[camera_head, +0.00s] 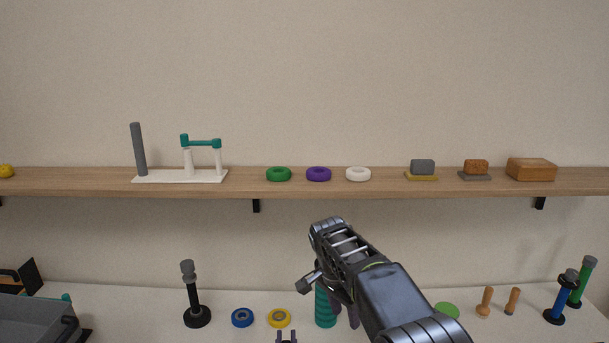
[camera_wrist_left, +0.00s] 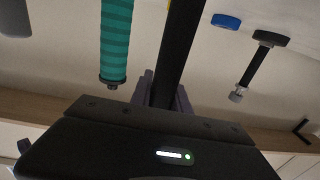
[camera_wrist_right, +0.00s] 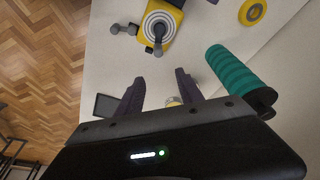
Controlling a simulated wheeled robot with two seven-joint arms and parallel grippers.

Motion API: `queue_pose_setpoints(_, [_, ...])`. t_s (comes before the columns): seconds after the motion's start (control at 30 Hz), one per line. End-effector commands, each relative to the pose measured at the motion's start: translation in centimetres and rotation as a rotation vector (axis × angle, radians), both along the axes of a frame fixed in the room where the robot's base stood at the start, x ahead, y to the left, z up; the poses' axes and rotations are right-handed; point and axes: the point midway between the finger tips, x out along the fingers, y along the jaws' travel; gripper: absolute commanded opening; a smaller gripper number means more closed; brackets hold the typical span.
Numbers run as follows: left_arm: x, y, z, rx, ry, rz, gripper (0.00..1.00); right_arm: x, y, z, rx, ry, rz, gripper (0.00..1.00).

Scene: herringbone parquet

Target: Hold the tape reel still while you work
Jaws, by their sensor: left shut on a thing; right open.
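In the right wrist view a pale, dark-ringed reel (camera_wrist_right: 150,25), apparently the tape reel, sits on a yellow body with grey knobs. My right gripper (camera_wrist_right: 160,82) is open and empty, apart from the reel; in the head view it (camera_head: 345,316) hangs beside the green ribbed cylinder (camera_head: 325,308). My left gripper (camera_head: 287,337) shows only at the bottom edge of the head view. In the left wrist view it (camera_wrist_left: 163,92) is shut on a black bar (camera_wrist_left: 182,45). I cannot tell whether this bar belongs to the reel.
A blue ring (camera_head: 242,317), a yellow ring (camera_head: 279,318) and a black stand (camera_head: 196,315) are on the white table. A grey bin (camera_head: 35,325) is at left; wooden pegs (camera_head: 485,303) are at right. A wooden shelf (camera_head: 300,187) runs above.

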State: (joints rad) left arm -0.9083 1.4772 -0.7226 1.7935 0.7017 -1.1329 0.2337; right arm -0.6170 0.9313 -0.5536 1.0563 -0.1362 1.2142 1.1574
Motion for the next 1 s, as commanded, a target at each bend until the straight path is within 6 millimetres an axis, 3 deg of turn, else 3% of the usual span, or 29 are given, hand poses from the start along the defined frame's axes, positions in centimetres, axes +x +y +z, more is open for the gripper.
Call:
queue_pose_setpoints(0.3, [-0.1, 0.1, -0.4, 0.002, 0.01, 0.002, 0.0, 1.2, -2.0, -7.1, 0.001, 0.005, 0.311, 0.44])
queue_pose_setpoints(0.77, [-0.1, 0.1, -0.5, 0.002, 0.01, 0.001, 0.0, 1.4, -2.1, -7.9, -0.002, 0.001, 0.349, 0.44])
queue_pose_setpoints(1.0, [-0.1, 0.1, -0.5, 0.002, 0.01, 0.002, 0.0, 1.4, -2.1, -9.6, -0.001, 0.002, 0.348, 0.44])
